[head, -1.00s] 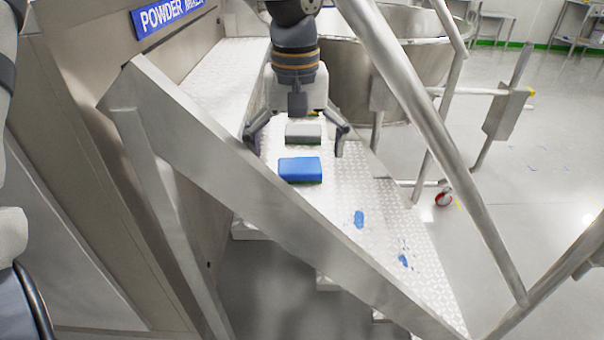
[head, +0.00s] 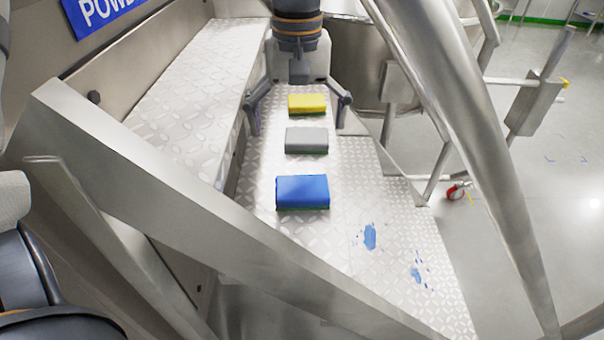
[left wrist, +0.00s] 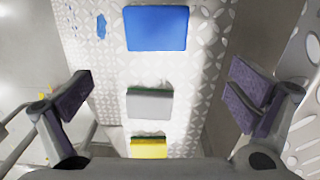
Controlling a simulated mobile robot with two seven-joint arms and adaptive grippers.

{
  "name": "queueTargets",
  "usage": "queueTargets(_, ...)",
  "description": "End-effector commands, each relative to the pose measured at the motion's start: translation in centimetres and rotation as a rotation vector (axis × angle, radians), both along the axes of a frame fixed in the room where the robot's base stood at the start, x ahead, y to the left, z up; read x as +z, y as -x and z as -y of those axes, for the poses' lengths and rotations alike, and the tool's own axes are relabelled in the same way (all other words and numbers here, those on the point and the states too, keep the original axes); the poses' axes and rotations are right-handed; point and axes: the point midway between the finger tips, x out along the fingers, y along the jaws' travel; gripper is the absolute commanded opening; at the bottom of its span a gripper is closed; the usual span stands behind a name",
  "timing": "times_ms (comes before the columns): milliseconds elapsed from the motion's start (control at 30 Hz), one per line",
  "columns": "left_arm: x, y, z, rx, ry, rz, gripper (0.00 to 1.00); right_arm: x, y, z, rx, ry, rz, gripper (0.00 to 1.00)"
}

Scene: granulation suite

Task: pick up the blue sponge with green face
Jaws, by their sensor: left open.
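The blue sponge (head: 302,191) lies flat on a metal tread plate step (head: 345,225), with a thin green edge along its underside. It also shows at the top of the left wrist view (left wrist: 156,28). My left gripper (head: 297,118) is open and empty, its fingers spread wide on either side of the grey and yellow sponges. In the head view it is behind the blue sponge and apart from it. In the left wrist view, the two dark finger pads (left wrist: 160,97) stand left and right of the row of sponges. My right gripper is not in view.
A grey sponge (head: 306,140) and a yellow sponge (head: 307,104) lie in a row behind the blue one. Blue spills (head: 370,236) mark the step at right. A metal rail (head: 180,200) crosses in front; a thick pipe rail (head: 465,140) slopes at right.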

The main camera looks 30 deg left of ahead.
Motion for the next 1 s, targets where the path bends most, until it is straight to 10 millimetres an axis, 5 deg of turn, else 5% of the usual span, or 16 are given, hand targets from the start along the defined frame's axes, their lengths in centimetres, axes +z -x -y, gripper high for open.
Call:
queueTargets(600, -11.1, 0.6, 1.1, 0.000, 0.001, -0.007, 1.00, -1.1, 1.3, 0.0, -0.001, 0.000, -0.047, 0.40)
queueTargets(900, -11.9, 0.5, 1.1, -0.001, 0.001, 0.003, 1.00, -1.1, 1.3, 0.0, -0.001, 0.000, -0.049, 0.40)
queueTargets(1000, -11.9, 0.5, 1.1, -0.001, 0.001, 0.003, 0.80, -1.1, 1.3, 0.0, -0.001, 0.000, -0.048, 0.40)
